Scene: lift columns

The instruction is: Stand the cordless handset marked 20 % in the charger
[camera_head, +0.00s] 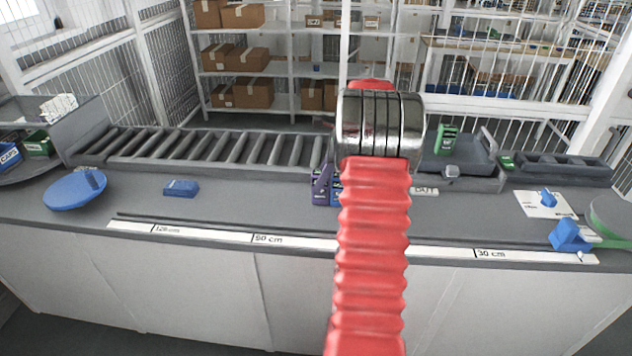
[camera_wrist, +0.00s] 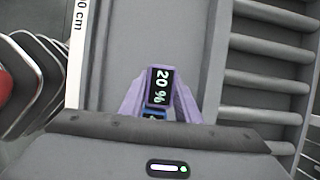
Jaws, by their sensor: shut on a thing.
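The cordless handset (camera_wrist: 160,87) shows "20 %" on a dark face with a purple edge in the wrist view. Purple pieces flank it on both sides. My gripper (camera_wrist: 158,105) is shut on it, low over the counter; the grip itself is partly hidden by the grey housing. A blue part with a light mark (camera_wrist: 152,115) shows just below the handset. In the head view, purple and blue parts (camera_head: 322,186) show beside my red arm, which hides most of the gripper. I cannot tell for sure which thing is the charger.
A roller conveyor (camera_head: 215,148) runs along the back left. A grey tray (camera_head: 455,165) with an upright green item (camera_head: 446,140) stands right of my arm. A blue block (camera_head: 181,188) and a blue disc (camera_head: 75,190) lie left. The counter between block and arm is clear.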

